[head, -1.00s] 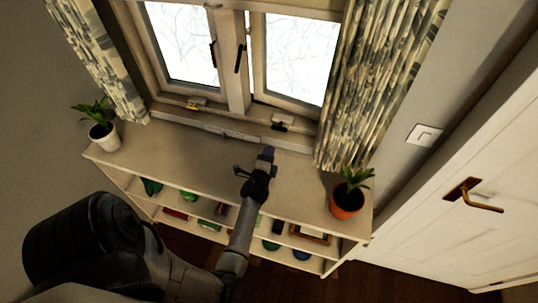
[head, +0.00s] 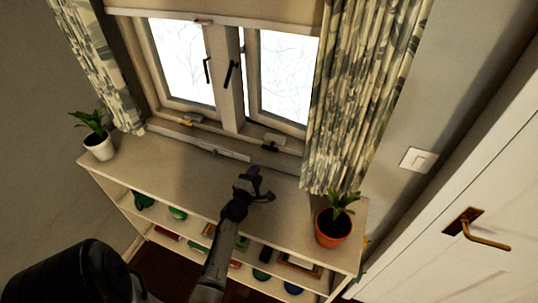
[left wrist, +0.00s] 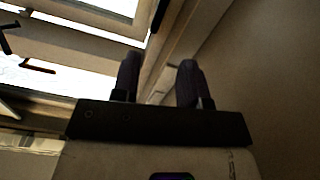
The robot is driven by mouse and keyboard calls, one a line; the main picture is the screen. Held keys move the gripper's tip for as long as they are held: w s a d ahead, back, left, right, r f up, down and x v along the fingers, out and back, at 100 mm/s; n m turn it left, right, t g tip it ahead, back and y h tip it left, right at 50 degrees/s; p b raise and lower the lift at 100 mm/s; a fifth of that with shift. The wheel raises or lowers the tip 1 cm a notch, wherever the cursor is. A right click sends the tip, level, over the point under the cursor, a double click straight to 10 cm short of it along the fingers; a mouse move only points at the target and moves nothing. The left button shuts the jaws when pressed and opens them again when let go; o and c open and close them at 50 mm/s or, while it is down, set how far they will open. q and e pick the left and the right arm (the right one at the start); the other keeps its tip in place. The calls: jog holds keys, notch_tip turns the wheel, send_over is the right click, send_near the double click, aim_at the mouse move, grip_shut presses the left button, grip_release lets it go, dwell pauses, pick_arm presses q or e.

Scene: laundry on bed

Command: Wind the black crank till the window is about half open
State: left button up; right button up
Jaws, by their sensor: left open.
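The window (head: 231,85) has two sashes with dark handles; both look shut or nearly so from here. A small black crank (head: 270,148) sits on the sill below the right sash, and a yellow one (head: 187,123) below the left sash. My left gripper (head: 256,184) is open and empty above the shelf top, in front of and below the black crank and apart from it. In the left wrist view its two dark fingers (left wrist: 160,78) are spread with nothing between them. The black crank is not clearly identifiable there. My right gripper is not seen.
A white-potted plant (head: 98,140) stands at the shelf's left end, an orange-potted plant (head: 334,225) at its right end. Patterned curtains (head: 362,90) hang on both sides of the window. The shelf top (head: 185,170) between the plants is otherwise clear.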

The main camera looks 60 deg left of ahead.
aim_at(269, 149)
pick_arm(q)
jog(key=shift+a+m, duration=0.1)
jog(key=shift+m, duration=0.8)
jog(key=shift+w+a, duration=0.25)
jog(key=shift+w, duration=0.05)
jog(key=b+x, duration=0.1)
jog(key=x, duration=1)
jog(key=shift+w+a+b, duration=0.25)
jog(key=shift+b, duration=0.15)
jog(key=shift+w+a, duration=0.35)
jog(key=shift+w, duration=0.1)
jog(key=shift+c, duration=0.4)
grip_shut()
